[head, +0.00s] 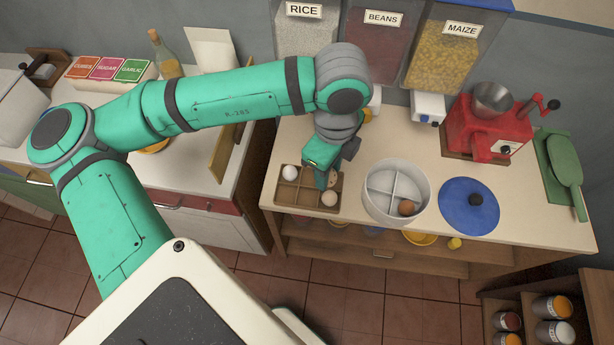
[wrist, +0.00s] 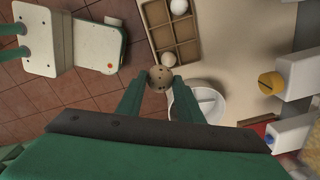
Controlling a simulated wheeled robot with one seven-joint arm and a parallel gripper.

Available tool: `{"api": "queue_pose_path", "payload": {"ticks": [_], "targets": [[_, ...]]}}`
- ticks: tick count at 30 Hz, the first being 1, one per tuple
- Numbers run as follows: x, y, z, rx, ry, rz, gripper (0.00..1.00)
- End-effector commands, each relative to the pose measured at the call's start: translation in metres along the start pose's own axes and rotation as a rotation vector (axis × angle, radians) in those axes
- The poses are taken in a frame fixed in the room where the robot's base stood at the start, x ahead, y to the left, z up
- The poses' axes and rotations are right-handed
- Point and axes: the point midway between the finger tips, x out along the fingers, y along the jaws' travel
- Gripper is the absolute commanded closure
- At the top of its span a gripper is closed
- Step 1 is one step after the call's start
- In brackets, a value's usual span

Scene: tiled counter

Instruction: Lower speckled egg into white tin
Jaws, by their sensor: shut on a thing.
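The speckled egg (wrist: 160,77) is brownish with dark spots and sits between my gripper's fingertips in the wrist view. My gripper (head: 322,184) is shut on it, over the front right part of the wooden egg tray (head: 283,197). In the head view the held egg is hidden or too small to make out. The round white tin (head: 371,206) stands to the right of the tray, with dividers inside and a brown egg (head: 406,207) in its front right compartment. The tin also shows in the wrist view (wrist: 213,103), partly hidden behind a finger.
A white egg (head: 290,172) and a beige egg (head: 328,198) lie in the tray. A blue lid (head: 455,207) lies right of the tin. Dispensers stand behind, with a red grinder (head: 482,128) at the back right. The counter's front edge is close to the tray and tin.

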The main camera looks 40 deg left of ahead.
Motion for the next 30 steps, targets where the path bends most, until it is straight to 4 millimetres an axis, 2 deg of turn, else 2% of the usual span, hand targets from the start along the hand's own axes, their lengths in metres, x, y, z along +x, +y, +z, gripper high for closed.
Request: {"api": "queue_pose_path", "payload": {"ticks": [10, 30], "targets": [[0.005, -0.051, -0.032, 0.001, 0.001, 0.001, 0.74], [0.038, -0.139, -0.089, 0.003, 0.001, 0.002, 0.74]]}}
